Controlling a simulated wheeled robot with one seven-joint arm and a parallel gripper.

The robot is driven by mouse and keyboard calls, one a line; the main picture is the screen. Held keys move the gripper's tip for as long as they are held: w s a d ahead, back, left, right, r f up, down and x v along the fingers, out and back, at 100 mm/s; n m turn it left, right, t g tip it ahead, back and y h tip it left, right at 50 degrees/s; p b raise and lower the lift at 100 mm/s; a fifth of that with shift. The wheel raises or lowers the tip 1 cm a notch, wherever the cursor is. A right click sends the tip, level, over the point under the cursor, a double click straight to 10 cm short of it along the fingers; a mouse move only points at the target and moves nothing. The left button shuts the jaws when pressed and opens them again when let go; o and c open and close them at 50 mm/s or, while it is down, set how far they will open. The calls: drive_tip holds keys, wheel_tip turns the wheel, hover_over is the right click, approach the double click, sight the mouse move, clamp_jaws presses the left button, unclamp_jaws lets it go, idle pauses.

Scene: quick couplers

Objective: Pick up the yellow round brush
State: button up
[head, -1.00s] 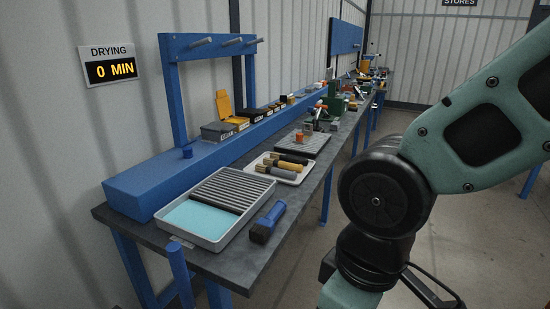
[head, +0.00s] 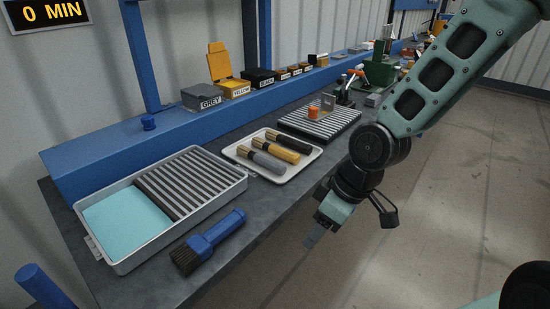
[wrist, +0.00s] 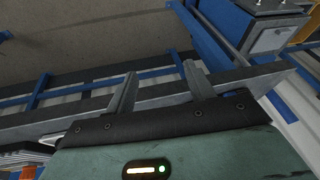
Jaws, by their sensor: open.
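The yellow round brush (head: 279,150) lies in a white tray (head: 305,167) on the bench, between a dark-toned brush (head: 284,139) and a grey one (head: 267,161). My gripper (head: 310,240) is open and empty, hanging off the front edge of the bench, to the right of and nearer than the tray. In the wrist view my two fingers (wrist: 158,72) stand apart with nothing between them. The yellow brush is not visible in that view.
A blue brush (head: 210,240) lies near the bench's front edge. A grey tub (head: 125,258) with blue liquid and a ribbed rack stands to its left. Behind the brush tray are a ribbed mat (head: 345,128) and labelled boxes on a blue ledge (head: 110,148). The floor beside the bench is clear.

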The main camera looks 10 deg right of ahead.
drive_tip(key=w+d+f+t+y+b, duration=0.1)
drive_tip(key=w+d+t+y+b, duration=0.2)
drive_tip(key=w, duration=0.4)
drive_tip(key=m+t+y+b, duration=0.1)
drive_tip(key=m+t, duration=0.1)
drive_tip(key=t, duration=0.5)
approach(298, 157)
drive_tip(key=b+x, duration=0.1)
drive_tip(key=x, duration=0.5)
drive_tip(key=shift+f, duration=0.1)
drive_tip(key=shift+g, duration=0.3)
drive_tip(key=shift+x, duration=2.75)
drive_tip(key=shift+w+d, duration=0.1)
drive_tip(key=c, duration=1)
